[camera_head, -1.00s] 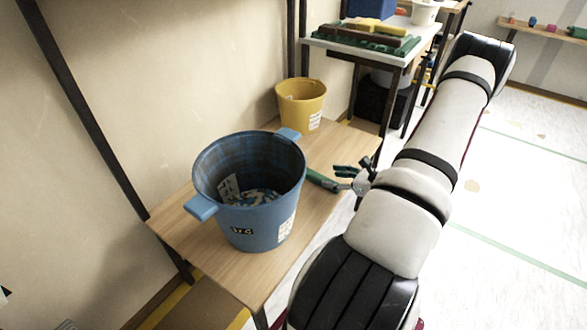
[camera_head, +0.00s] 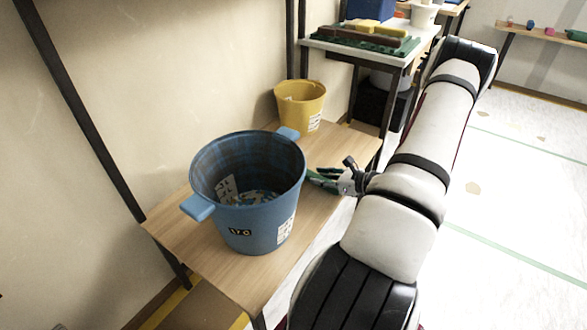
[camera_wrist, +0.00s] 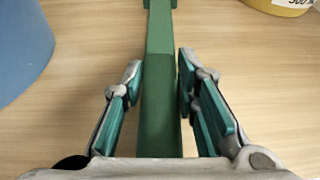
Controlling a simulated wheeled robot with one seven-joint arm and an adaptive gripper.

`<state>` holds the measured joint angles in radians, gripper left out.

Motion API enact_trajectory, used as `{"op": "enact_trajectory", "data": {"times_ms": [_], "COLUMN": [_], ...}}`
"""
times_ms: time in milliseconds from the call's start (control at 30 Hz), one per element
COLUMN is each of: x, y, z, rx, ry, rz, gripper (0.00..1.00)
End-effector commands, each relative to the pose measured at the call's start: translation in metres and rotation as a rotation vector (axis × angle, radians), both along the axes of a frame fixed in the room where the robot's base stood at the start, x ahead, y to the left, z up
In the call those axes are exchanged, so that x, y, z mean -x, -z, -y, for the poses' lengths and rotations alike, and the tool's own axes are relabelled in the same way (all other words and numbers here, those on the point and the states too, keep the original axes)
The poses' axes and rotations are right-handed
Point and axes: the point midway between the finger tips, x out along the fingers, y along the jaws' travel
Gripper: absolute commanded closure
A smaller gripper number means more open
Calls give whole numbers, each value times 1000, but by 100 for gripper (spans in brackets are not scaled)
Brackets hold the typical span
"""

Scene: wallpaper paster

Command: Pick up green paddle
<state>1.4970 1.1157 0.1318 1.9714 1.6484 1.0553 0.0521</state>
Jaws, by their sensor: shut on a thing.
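The green paddle (camera_wrist: 160,100) lies lengthwise between my gripper's fingers in the wrist view, over the wooden table. Its far end runs out of the top of that view. My gripper (camera_wrist: 158,75) has one finger on each side of the paddle and is shut on it. In the head view my gripper (camera_head: 328,180) is low at the table's right side, just right of the blue bucket. Only a short dark green piece of the paddle shows there; the bucket and fingers hide the rest.
The blue bucket (camera_head: 262,222) with side handles stands on the wooden table (camera_head: 215,262), close left of my gripper. A yellow bucket (camera_head: 298,103) stands behind it. A higher table (camera_head: 402,58) with a green tray is at the back.

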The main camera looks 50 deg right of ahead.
Motion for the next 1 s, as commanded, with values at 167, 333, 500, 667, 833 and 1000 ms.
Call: {"op": "enact_trajectory", "data": {"times_ms": [167, 333, 500, 667, 833, 1000], "x": [0, 0, 0, 13, 52, 93], "y": [0, -7, -24, -38, -43, -46], "z": [0, 0, 0, -5, -23, -41], "rx": [0, 1, 1, -4, -4, -3], "ry": [0, 0, 0, 3, 5, 5], "rz": [1, 1, 1, -1, -1, -1], "gripper": [100, 100, 100, 100, 100, 100]}}
